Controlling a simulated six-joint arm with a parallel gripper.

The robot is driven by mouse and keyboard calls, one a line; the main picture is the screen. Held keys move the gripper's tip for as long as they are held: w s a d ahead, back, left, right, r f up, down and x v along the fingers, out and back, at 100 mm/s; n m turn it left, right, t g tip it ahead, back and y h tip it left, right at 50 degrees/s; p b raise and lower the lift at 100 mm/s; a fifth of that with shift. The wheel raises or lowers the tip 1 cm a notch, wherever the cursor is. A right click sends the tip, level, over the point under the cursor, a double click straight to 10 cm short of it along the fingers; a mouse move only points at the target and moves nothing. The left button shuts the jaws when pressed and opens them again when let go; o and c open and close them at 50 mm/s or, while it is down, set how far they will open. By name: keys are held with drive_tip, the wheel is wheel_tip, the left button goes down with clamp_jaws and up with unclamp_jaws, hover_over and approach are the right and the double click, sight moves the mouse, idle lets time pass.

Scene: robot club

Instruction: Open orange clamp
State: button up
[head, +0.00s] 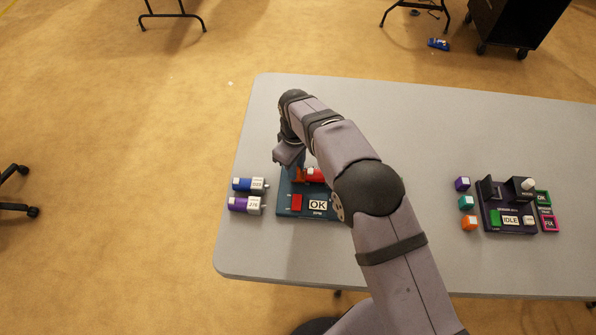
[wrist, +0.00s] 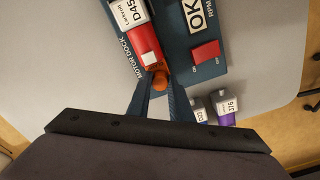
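The orange clamp (head: 299,175) is at the left end of the red motor on the teal motor dock (head: 284,201). In the wrist view the clamp (wrist: 160,81) shows as a small rounded orange piece at the end of the red motor (wrist: 146,45), whose label reads "D45" in part. My gripper (head: 291,165) reaches down over the dock's back left. In the wrist view its two dark fingers (wrist: 161,88) stand on either side of the clamp, with a narrow gap between them. I cannot tell whether they press on it.
Blue (head: 248,184) and purple (head: 244,204) motors lie left of the dock. The dock carries a red block (head: 297,202) and an "OK" display (head: 318,204). A dark "IDLE" station (head: 490,217) with small colored cubes stands at right. The back of the table is clear.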

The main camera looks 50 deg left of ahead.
drive_tip(key=shift+s+a+b, duration=0.6)
drive_tip(key=shift+s+a, duration=0.4)
drive_tip(key=o, duration=0.6)
drive_tip(key=shift+c, duration=0.2)
drive_tip(key=shift+r, duration=0.15)
drive_tip(key=shift+r+p, duration=1.8)
drive_tip(key=shift+r, duration=1.1)
